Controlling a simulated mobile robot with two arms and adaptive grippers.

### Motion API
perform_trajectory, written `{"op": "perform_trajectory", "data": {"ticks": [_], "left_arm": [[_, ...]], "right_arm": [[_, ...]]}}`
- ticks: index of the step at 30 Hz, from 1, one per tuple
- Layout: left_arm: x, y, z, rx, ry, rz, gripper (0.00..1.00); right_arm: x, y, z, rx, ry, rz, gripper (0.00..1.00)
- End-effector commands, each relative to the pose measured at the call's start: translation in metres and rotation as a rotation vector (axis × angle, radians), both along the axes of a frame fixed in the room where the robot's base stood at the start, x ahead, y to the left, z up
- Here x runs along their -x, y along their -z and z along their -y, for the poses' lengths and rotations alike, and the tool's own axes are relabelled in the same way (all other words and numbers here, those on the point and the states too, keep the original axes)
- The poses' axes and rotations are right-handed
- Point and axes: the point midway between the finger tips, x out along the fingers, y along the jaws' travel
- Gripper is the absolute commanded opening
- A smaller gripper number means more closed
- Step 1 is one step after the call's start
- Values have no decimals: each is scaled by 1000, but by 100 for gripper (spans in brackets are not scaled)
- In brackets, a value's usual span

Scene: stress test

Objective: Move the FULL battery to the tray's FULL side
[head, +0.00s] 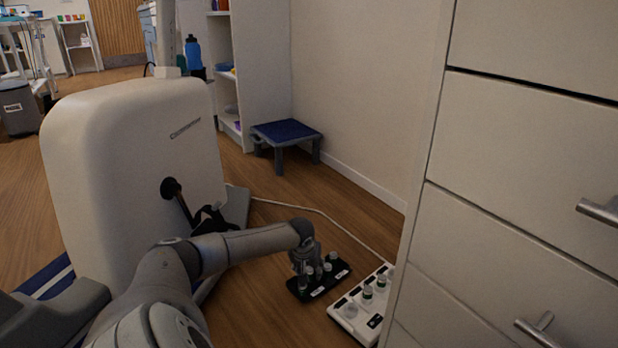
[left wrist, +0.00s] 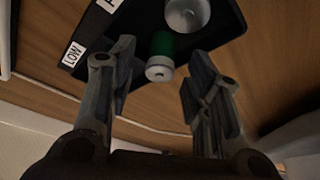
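The black tray (head: 329,283) lies on the wood floor and holds several small cylindrical batteries. In the left wrist view the tray (left wrist: 135,25) has a label reading LOW (left wrist: 74,53) and a second label cut off by the frame. A battery with a green band and pale end (left wrist: 160,62) shows between my left fingertips, and a grey one (left wrist: 187,14) is beyond it. My left gripper (head: 308,265) is over the tray's left part; in the wrist view its fingers (left wrist: 160,60) are apart, without visible contact. My right gripper is out of view.
A white charger-like block (head: 345,325) with several batteries, some green-banded, stands right of the tray, close to the drawer cabinet (head: 500,170). A white cable (head: 325,215) runs along the floor behind. A blue-topped stool (head: 286,131) stands by the wall. A large white unit (head: 130,170) is at left.

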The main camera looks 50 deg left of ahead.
Motion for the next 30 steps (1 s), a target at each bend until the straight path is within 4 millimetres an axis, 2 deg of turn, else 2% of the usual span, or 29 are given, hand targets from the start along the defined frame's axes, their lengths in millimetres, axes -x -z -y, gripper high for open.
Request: {"op": "perform_trajectory", "data": {"ticks": [8,14,24,30], "left_arm": [[0,0,0,0,0,0,47],[4,-14,2,-2,1,1,47],[24,-73,16,-6,3,1,47],[33,-100,24,-3,1,-1,47]], "right_arm": [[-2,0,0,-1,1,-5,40],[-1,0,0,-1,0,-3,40],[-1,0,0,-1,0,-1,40],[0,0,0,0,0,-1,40]]}}
